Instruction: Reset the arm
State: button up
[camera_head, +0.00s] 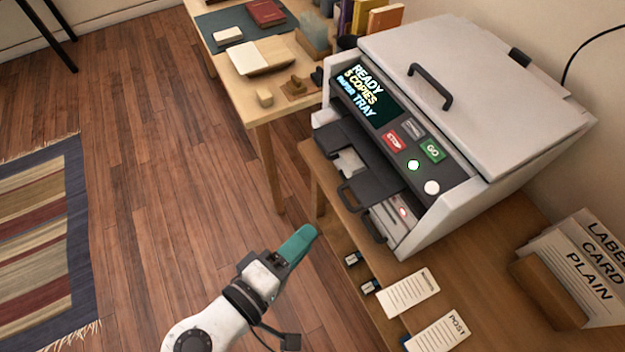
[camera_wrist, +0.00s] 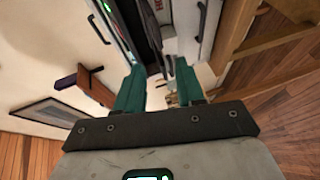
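My gripper (camera_head: 300,243) shows in the head view at the lower middle, over the floor in front of the copier table. Its teal fingers overlap in that view. In the wrist view my gripper (camera_wrist: 158,90) has its two teal fingers apart, with a clear gap and nothing held between them. The white copier (camera_head: 480,90) stands to the right of it and is not touched. Its screen (camera_head: 366,95) reads READY, 5 COPIES, PAPER TRAY. Its lid looks closed.
The copier table (camera_head: 480,280) carries two paper cards (camera_head: 408,293) and a holder (camera_head: 548,290) labelled LABEL, CARD, PLAIN. A desk (camera_head: 262,95) with books stands behind. Dark trays (camera_head: 372,160) stick out of the copier's front. Open wood floor (camera_head: 150,180) and a striped rug (camera_head: 40,240) lie left.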

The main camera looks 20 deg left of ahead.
jog(key=w+d+f+m+g+h, duration=0.1)
jog(key=w+d+f+m+g, duration=0.15)
jog(key=d, duration=0.55)
jog(key=w+d+f+m+g+h, duration=0.1)
jog(key=w+d+f+m+g, duration=0.2)
jog(key=d, duration=0.4)
jog(key=s+d+f+m+g, duration=0.1)
jog(key=s+d+f+g, duration=0.1)
jog(key=d, duration=0.4)
jog(key=s+d+f+m+g+y, duration=0.1)
jog(key=s+d+f+m+g, duration=0.1)
jog(key=d, duration=0.4)
jog(key=s+d+f+m+g, duration=0.2)
jog(key=d+f+g, duration=0.1)
jog(key=d, duration=0.2)
jog(key=shift+s+d+f+y, duration=0.2)
jog(key=shift+d+f+y, duration=0.1)
jog(key=shift+d+f, duration=0.1)
jog(key=s+d+m+y, duration=0.1)
jog(key=s, duration=0.1)
jog(key=s+d+m+g+y, duration=0.1)
jog(key=s+d, duration=0.1)
jog(key=s, duration=0.1)
jog(key=s+d+m+y, duration=0.1)
jog(key=s+d, duration=0.1)
jog(key=shift+s+d+f+m+g+y, duration=0.1)
jog(key=shift+s+f+m+g+y, duration=0.2)
jog(key=shift+s+m+y, duration=0.1)
jog(key=shift+s, duration=0.45)
